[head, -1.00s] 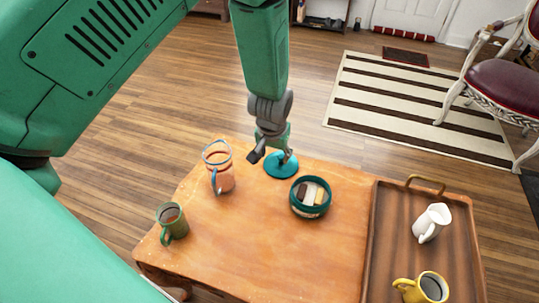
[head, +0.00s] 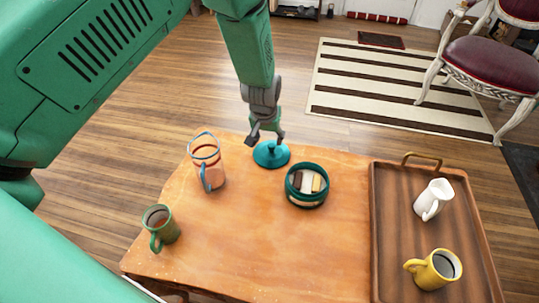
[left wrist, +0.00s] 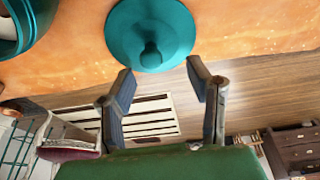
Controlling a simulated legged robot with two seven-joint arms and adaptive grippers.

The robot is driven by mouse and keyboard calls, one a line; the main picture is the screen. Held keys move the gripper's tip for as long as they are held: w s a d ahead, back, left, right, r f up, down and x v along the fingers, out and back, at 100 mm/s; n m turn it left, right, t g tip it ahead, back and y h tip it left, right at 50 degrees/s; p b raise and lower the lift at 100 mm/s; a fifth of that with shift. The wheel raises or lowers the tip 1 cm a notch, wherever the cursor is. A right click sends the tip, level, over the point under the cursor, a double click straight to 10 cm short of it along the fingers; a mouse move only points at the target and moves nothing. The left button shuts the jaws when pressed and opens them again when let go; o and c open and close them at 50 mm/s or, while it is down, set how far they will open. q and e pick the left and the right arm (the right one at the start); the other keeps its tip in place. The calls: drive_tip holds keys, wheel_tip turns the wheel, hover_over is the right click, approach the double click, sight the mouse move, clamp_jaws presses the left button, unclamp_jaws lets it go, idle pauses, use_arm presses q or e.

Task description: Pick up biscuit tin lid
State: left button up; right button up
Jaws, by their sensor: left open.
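The biscuit tin lid (head: 271,155) is a round teal disc with a knob on top. It lies flat at the far edge of the wooden table, behind and left of the open biscuit tin (head: 307,186). In the left wrist view the lid (left wrist: 150,30) is at the top centre, its knob pointing toward the gap between the fingers. My left gripper (head: 266,137) is just above the lid in the head view. In the left wrist view its fingers (left wrist: 160,82) are apart with nothing between them. My right gripper is not in view.
The table (head: 245,230) also bears an orange pitcher (head: 208,166) with a blue handle and a green mug (head: 160,228). A wooden tray (head: 395,215) on the right holds a white jug (head: 433,200) and a yellow mug (head: 436,269). The table's middle front is clear.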

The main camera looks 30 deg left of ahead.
sight(271, 145)
use_arm(q)
drive_tip(key=f, duration=0.1)
drive_tip(key=f+b, duration=0.1)
drive_tip(key=d+f+b, duration=0.1)
drive_tip(key=f, duration=0.1)
drive_tip(key=shift+w, duration=0.4)
drive_tip(key=shift+w+d+f, duration=0.1)
drive_tip(key=shift+w+d, duration=0.05)
drive_tip(key=shift+a+f, duration=0.1)
drive_tip(key=shift+a, duration=0.4)
clamp_jaws()
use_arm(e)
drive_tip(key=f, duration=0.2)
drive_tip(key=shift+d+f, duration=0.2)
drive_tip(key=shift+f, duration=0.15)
use_arm(q)
drive_tip(key=shift+d, duration=0.15)
